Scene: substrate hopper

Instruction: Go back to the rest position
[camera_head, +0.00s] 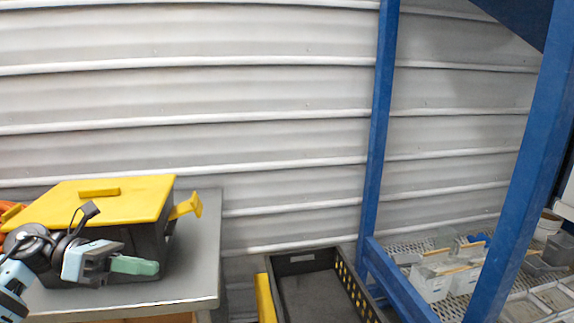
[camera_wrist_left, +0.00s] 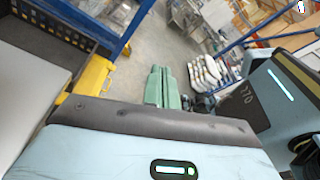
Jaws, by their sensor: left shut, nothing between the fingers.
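My left gripper (camera_head: 135,266) reaches in from the lower left in the head view, in front of a dark box with a yellow lid (camera_head: 98,198) on a grey table. Its green fingers are closed together with nothing between them. In the left wrist view the left gripper (camera_wrist_left: 162,72) shows its two green fingers side by side, over open floor. My right gripper is in neither view.
The grey table (camera_head: 196,262) has its right edge near the gripper. A black crate (camera_head: 300,262) with a yellow part stands right of it. Blue frame posts (camera_head: 377,130) rise further right, with a mesh shelf of containers (camera_head: 432,280) behind. A corrugated wall closes the back.

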